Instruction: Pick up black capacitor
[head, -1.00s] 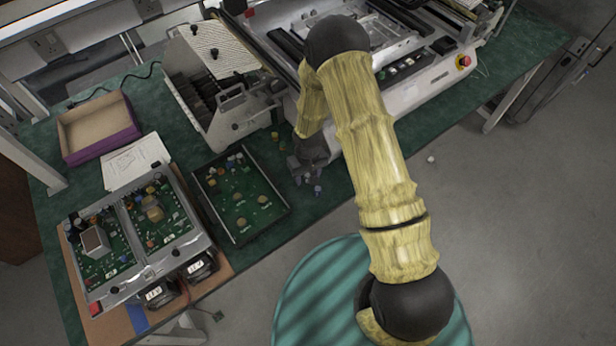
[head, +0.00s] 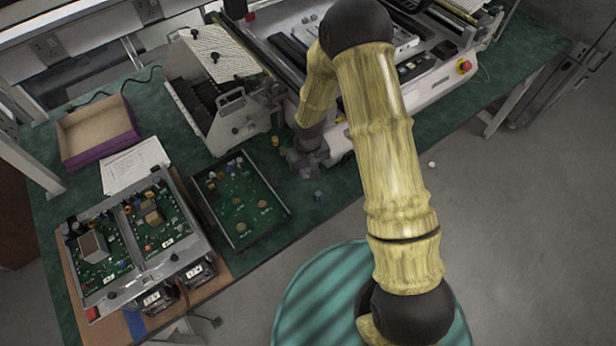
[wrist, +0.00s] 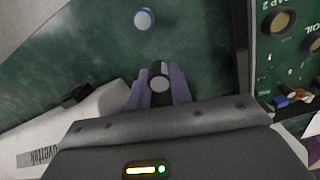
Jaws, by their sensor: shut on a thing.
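The black capacitor (wrist: 160,70), a small dark cylinder with a pale stripe and a grey end, sits between the two purple fingers of my gripper (wrist: 159,90) in the wrist view. The fingers are shut on it from both sides. In the head view my gripper (head: 305,166) is over the green mat, right of the circuit-board tray; the capacitor is too small and covered to make out there. A blue-rimmed capacitor (wrist: 145,19) stands apart, ahead of the fingers; it also shows in the head view (head: 318,195).
The circuit-board tray (head: 241,244) lies left of my gripper, its wall close by in the wrist view (wrist: 242,55). A white machine (head: 437,92) and a slotted rack (head: 232,128) stand behind. An open box (head: 100,150) is far left.

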